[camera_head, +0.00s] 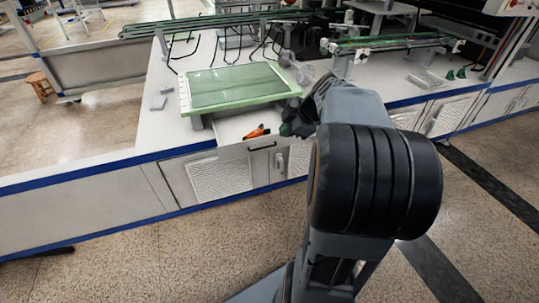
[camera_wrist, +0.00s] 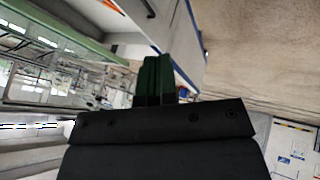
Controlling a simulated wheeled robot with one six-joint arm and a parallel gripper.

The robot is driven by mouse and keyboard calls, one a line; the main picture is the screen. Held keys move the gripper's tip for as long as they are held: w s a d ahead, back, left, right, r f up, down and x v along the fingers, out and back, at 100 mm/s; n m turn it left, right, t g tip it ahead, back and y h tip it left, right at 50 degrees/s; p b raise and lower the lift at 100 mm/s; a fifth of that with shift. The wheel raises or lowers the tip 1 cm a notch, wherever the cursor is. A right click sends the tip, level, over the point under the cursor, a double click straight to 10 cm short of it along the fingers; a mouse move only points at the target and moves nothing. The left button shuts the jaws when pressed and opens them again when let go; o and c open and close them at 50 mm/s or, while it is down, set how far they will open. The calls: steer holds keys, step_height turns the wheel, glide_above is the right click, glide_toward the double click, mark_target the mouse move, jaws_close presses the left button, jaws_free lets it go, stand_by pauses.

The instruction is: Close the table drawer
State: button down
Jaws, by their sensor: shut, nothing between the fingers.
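The table drawer (camera_head: 233,129) is pulled out from under the white table's front edge, below the green-framed panel. Its front panel (camera_head: 262,143) carries a dark handle. An orange tool (camera_head: 257,132) lies inside it. My gripper (camera_head: 287,129) is at the right end of the drawer front, and my arm hides part of that area. I cannot tell whether it touches the drawer. In the wrist view, my green fingertips (camera_wrist: 155,75) are shut together with nothing between them. A pale panel with a handle, seemingly the drawer front (camera_wrist: 138,14), shows above them.
The green-framed panel (camera_head: 238,87) stands on the white table (camera_head: 152,126), which has blue edging. Cabinet doors (camera_head: 218,178) are below the drawer. Rails and equipment (camera_head: 390,41) stand behind. The speckled floor (camera_head: 140,262) in front is clear.

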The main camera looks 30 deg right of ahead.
step_height(320, 180, down, 2)
steer(key=d+b, duration=0.1)
steer(key=d, duration=0.1)
steer(key=n+b, duration=0.1)
steer(key=b, duration=0.2)
glide_toward(263, 143)
step_height(263, 143, down, 4)
steer(key=s+a, duration=0.2)
steer(key=w, duration=0.3)
steer(key=shift+w+d+f, duration=0.1)
steer(key=shift+w+f, duration=0.05)
steer(key=shift+f, duration=0.2)
steer(key=shift+w+d+b, duration=0.1)
steer(key=shift+w+b, duration=0.2)
steer(key=shift+w, duration=0.35)
